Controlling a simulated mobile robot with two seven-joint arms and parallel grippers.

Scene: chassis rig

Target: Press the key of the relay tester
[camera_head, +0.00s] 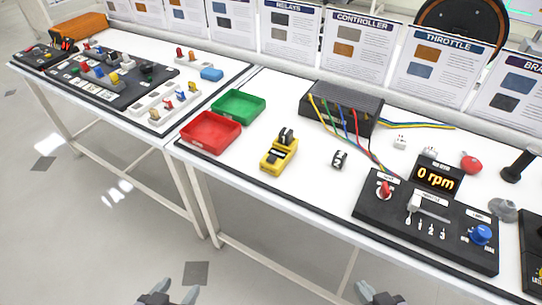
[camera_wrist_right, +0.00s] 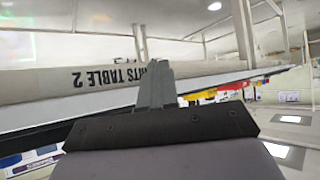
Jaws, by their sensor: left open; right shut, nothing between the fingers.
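The relay tester looks to be the small yellow device (camera_head: 278,156) on the white table, with a dark key area on its face and a black block (camera_head: 286,136) at its far end. My left gripper (camera_head: 168,291) is open and empty at the bottom edge of the head view, off the table's front and well short of the tester. My right gripper (camera_head: 379,292) is at the bottom edge further right, also clear of the table. Its fingers (camera_wrist_right: 156,84) are together with nothing between them in the right wrist view. Neither gripper touches the tester.
A red tray (camera_head: 211,132) and a green tray (camera_head: 238,105) stand left of the tester. A small black-and-white cylinder (camera_head: 339,159) is to its right. A black control panel (camera_head: 425,222) and a wired black box (camera_head: 341,106) stand further right. The tester's front is clear.

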